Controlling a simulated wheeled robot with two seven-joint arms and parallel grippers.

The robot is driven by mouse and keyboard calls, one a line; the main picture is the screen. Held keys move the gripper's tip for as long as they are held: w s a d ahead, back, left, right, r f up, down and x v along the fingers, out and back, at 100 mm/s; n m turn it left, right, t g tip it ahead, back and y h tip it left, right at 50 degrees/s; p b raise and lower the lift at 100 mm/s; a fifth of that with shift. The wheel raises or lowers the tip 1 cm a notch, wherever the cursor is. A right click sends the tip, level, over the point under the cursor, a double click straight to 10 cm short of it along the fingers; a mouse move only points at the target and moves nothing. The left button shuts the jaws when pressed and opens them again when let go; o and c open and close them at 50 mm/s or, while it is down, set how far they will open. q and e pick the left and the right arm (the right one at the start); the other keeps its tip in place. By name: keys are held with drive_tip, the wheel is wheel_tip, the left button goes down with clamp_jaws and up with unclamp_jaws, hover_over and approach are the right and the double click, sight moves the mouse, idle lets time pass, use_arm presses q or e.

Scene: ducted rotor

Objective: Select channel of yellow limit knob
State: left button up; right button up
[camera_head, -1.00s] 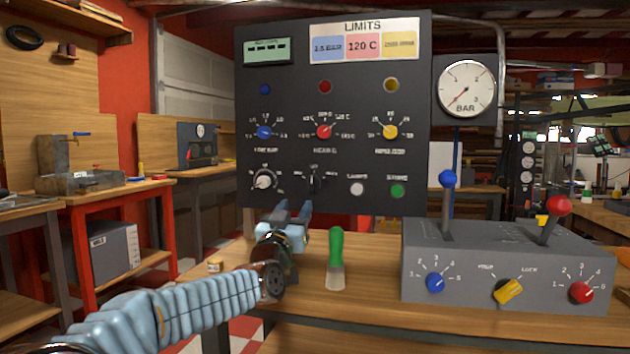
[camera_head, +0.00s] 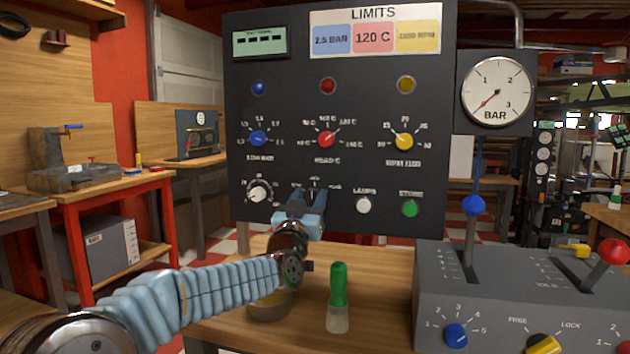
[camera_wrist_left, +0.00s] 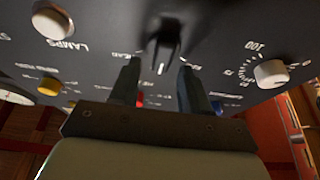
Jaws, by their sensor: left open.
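The panel (camera_head: 340,215) faces me under a LIMITS card (camera_head: 376,31) with blue 2.5 BAR, red 120 C and yellow fields. The yellow limit knob (camera_head: 404,141) is at the right of the knob row. The black channel selector (camera_head: 314,184) is low in the middle, partly hidden by my left gripper; it shows clearly in the left wrist view (camera_wrist_left: 166,38). My left gripper (camera_head: 304,204) is open and empty in front of this selector. In the left wrist view its fingers (camera_wrist_left: 160,72) point at the selector, apart from each other; contact cannot be told.
The blue knob (camera_head: 258,138) and red knob (camera_head: 326,139) share the row. A white knob (camera_head: 257,192) is left of the selector, the LAMPS button (camera_head: 363,205) right. A green-handled tool (camera_head: 338,295) stands on the bench. A lever box (camera_head: 500,285) is at right.

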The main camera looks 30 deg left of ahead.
use_arm(q)
drive_tip(key=shift+w+r, duration=0.2)
drive_tip(key=shift+w, duration=0.2)
use_arm(e)
drive_tip(key=shift+w+a+r, duration=0.25)
drive_tip(key=shift+w, duration=0.05)
use_arm(q)
clamp_jaws()
use_arm(e)
drive_tip(key=shift+f, duration=0.1)
